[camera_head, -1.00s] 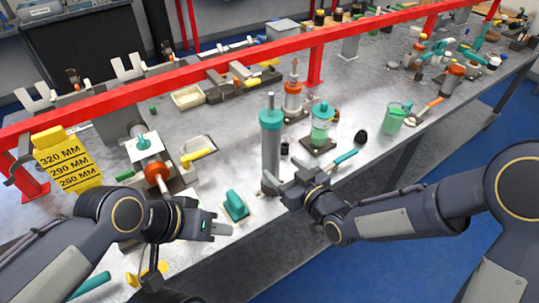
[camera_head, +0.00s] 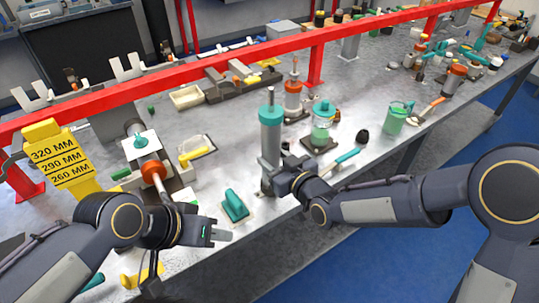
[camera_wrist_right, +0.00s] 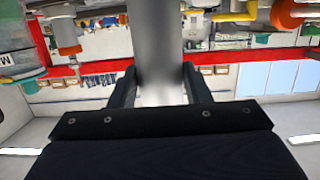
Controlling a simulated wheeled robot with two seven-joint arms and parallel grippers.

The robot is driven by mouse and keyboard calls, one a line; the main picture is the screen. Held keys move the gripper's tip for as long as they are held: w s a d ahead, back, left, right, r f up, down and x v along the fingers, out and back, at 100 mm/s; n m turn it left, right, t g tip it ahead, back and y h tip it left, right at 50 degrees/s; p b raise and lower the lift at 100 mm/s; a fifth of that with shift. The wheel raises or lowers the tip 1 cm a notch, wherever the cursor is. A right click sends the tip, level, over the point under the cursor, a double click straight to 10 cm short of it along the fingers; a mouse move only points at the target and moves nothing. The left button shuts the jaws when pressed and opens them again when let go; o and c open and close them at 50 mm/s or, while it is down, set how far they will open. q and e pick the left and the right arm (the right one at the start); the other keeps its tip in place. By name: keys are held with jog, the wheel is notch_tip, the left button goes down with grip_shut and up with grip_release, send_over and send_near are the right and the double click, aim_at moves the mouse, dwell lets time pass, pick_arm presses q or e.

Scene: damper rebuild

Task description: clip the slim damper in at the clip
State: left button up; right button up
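A slender grey damper (camera_head: 270,140) with a teal cap stands upright near the table's front edge; I take it for the slim damper. My right gripper (camera_head: 277,181) is at its lower part. In the right wrist view the grey tube (camera_wrist_right: 160,45) runs between the two fingers (camera_wrist_right: 160,85), which press on both its sides. The damper's foot is partly hidden by the gripper. My left gripper (camera_head: 218,234) is low at the front left, apart from the damper and with nothing visible in it. I cannot tell which fitting is the clip.
A red rail (camera_head: 210,75) crosses behind the work area. A teal-handled block (camera_head: 235,205) lies left of the damper. An orange-collared damper (camera_head: 293,98) and a green-filled jar (camera_head: 322,125) stand behind it. A yellow length gauge (camera_head: 58,158) is at left.

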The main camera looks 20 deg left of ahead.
aim_at(277, 145)
grip_shut()
jog(key=shift+r, duration=0.45)
jog(key=shift+r+p, duration=1)
jog(key=shift+r, duration=1.35)
grip_release()
grip_shut()
jog(key=shift+w, duration=0.1)
